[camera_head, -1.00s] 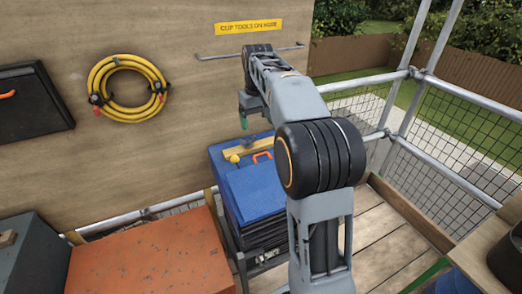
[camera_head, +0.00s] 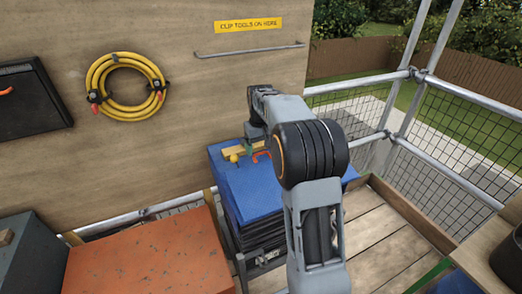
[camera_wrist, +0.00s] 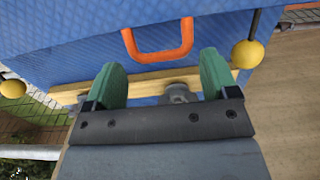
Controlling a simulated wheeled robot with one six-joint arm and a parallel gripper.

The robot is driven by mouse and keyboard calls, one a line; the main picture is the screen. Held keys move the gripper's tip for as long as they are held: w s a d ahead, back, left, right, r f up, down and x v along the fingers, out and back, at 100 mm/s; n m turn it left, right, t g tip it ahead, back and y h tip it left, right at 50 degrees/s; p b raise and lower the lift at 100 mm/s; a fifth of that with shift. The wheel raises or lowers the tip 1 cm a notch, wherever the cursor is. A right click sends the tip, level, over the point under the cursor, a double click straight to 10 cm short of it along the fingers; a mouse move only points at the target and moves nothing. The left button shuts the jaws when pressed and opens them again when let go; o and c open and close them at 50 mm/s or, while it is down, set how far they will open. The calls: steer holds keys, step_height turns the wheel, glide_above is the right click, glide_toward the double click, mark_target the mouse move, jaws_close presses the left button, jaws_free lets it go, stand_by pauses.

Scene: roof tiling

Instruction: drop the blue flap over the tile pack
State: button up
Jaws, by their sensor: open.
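The blue flap (camera_head: 252,190) lies over the top of the dark tile pack (camera_head: 262,237). Dark layers of the pack show below its edge. An orange handle (camera_wrist: 158,42) and a wooden batten (camera_wrist: 150,84) are on the flap's far part; the handle (camera_head: 261,156) also shows in the head view. My gripper (camera_wrist: 162,70) is open, its two green fingers apart just short of the handle and over the batten. The blue flap (camera_wrist: 75,35) fills much of the wrist view.
Yellow balls on dark cords (camera_wrist: 247,54) hang beside the batten. A scuffed orange surface (camera_head: 150,262) stands left of the pack. A plywood wall with a metal rail (camera_head: 250,50) is behind. A mesh guardrail (camera_head: 450,140) and bare deck boards (camera_head: 385,235) are at the right.

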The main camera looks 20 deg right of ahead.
steer(key=shift+f, duration=0.75)
steer(key=shift+c, duration=0.5)
steer(key=c, duration=0.9)
steer(key=shift+r, duration=0.1)
